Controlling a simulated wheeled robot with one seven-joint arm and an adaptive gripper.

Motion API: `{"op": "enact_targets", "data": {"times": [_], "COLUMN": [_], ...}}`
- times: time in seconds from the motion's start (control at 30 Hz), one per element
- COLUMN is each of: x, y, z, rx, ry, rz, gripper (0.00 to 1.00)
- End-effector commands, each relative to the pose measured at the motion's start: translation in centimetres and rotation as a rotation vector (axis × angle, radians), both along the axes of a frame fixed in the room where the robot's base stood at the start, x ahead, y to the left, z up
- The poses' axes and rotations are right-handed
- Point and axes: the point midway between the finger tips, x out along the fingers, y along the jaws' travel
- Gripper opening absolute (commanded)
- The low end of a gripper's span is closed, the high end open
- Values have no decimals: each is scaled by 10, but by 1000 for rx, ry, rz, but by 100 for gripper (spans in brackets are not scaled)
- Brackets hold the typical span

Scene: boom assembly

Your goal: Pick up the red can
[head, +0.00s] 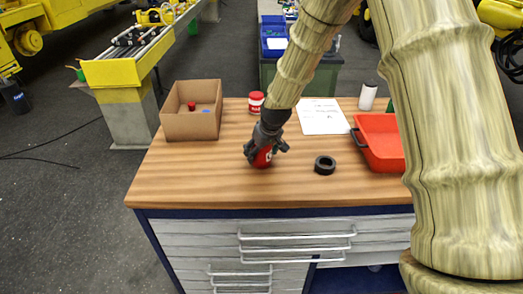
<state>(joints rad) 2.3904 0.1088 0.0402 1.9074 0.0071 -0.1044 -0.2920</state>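A red can (262,159) stands on the wooden worktop, at the front middle in the head view. My gripper (265,152) reaches down over it from above, with its dark fingers on both sides of the can. The can's upper part is hidden by the gripper. The fingers look close to the can's sides, but I cannot tell whether they press on it. The can appears to be at tabletop level.
A cardboard box (174,124) holding small items stands left. A red-and-white jar (256,101) stands behind my gripper. A black ring (325,165), white paper (322,117), red tray (380,150) and white bottle (368,96) are to the right. The front left worktop (190,180) is clear.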

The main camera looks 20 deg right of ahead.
Motion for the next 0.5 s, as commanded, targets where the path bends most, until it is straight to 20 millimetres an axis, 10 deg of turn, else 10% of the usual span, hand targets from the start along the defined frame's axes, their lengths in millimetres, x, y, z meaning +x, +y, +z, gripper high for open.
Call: {"op": "enact_targets", "data": {"times": [0.17,0.5], "x": [0,0], "y": [0,0], "z": [0,0], "rx": [0,0], "ry": [0,0], "rz": [0,0], "gripper": [39,39]}}
